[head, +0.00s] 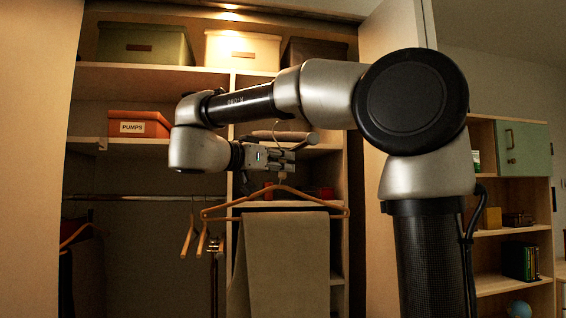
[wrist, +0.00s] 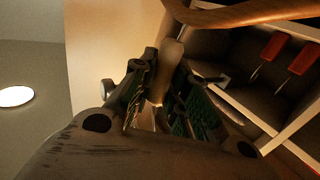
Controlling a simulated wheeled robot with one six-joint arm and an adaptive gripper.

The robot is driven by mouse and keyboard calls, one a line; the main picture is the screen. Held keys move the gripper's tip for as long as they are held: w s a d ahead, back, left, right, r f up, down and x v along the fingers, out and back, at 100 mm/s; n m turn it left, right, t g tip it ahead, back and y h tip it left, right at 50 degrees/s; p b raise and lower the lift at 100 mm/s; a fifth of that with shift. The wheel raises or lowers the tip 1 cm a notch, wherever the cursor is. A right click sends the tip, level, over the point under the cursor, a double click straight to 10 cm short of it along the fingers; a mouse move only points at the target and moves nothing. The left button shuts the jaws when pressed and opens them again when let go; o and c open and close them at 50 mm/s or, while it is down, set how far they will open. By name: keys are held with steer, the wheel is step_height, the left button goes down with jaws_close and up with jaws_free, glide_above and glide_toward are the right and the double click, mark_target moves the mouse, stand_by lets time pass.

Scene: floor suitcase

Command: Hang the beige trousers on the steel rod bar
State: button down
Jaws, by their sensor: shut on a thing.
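The beige trousers (head: 287,262) hang folded over a wooden hanger (head: 325,207) in the head view, in front of the closet's right-hand section. My gripper (head: 284,156) is shut on the upper part of this hanger and holds it up with the trousers below. In the wrist view, my gripper (wrist: 160,95) closes around a narrow piece, and a curved wooden arm of the hanger (wrist: 250,13) crosses the top. The steel rod bar (head: 145,198) runs across the closet's left section, left of the held hanger. The hook's exact shape is hard to make out.
Empty wooden hangers (head: 190,237) hang near the rod's right end, close to the held hanger's left tip. A dark garment hangs at the far left. An orange box marked PUMPS (head: 139,124) sits on a shelf above the rod. The rod's middle stretch is clear.

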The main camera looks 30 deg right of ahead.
steer(key=shift+w+d, duration=2.3)
steer(key=shift+w, duration=3.45)
steer(key=s+d+f, duration=0.1)
steer(key=d+f, duration=0.1)
steer(key=d, duration=0.3)
steer(key=shift+s+d+f, duration=0.2)
steer(key=shift+s+f, duration=0.05)
steer(key=shift+s, duration=0.1)
steer(key=shift+f, duration=0.35)
steer(key=c, duration=1.3)
jaws_free()
